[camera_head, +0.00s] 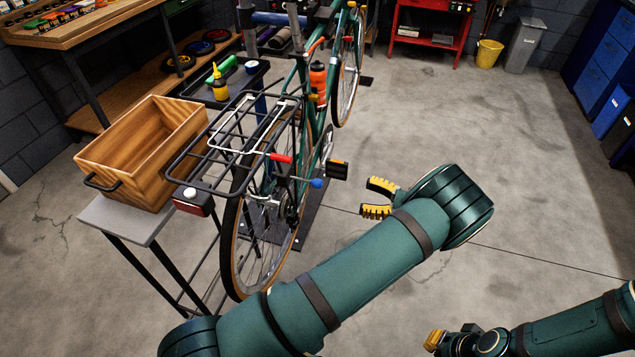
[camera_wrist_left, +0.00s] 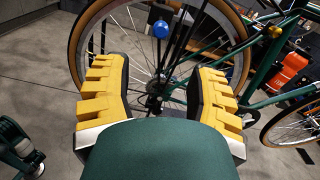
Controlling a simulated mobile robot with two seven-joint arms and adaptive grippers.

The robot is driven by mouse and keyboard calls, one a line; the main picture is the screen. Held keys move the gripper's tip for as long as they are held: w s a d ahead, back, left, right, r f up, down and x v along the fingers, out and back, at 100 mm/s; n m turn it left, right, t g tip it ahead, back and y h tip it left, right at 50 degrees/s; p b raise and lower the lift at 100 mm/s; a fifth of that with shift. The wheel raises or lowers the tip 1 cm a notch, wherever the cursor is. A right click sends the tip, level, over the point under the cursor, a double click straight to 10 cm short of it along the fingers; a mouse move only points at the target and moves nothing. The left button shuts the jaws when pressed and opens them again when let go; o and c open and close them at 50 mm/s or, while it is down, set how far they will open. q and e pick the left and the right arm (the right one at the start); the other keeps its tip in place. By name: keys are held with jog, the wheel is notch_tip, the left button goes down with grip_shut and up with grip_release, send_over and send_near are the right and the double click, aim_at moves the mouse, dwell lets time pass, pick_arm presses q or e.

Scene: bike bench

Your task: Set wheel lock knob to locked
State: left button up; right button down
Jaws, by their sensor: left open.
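A small blue ball knob (camera_head: 317,183) is on a rod beside the rear wheel (camera_head: 233,238) of the green bike. A red-ended lever (camera_head: 280,158) is just above and left of it. I cannot tell from the frames which one is the lock knob or how it is set. My left gripper (camera_head: 367,197) is open and empty, to the right of the blue knob and apart from it. In the left wrist view the blue knob (camera_wrist_left: 160,29) shows beyond the gap between the open yellow fingers (camera_wrist_left: 160,65). My right gripper (camera_head: 434,340) is low at the right, its fingers mostly hidden.
A wooden crate (camera_head: 130,165) stands on a grey side table (camera_head: 110,218) left of the bike. The black rear rack (camera_head: 215,158) and a pedal (camera_head: 338,169) are close to the knob. An orange bottle (camera_head: 318,78) is on the frame. The floor right of the bike is clear.

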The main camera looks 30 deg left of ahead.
aim_at(317, 184)
pick_arm(q)
jog(key=b+x, duration=0.1)
jog(key=x, duration=1.2)
jog(key=shift+s+a, duration=0.1)
jog(key=shift+a, duration=0.2)
grip_shut()
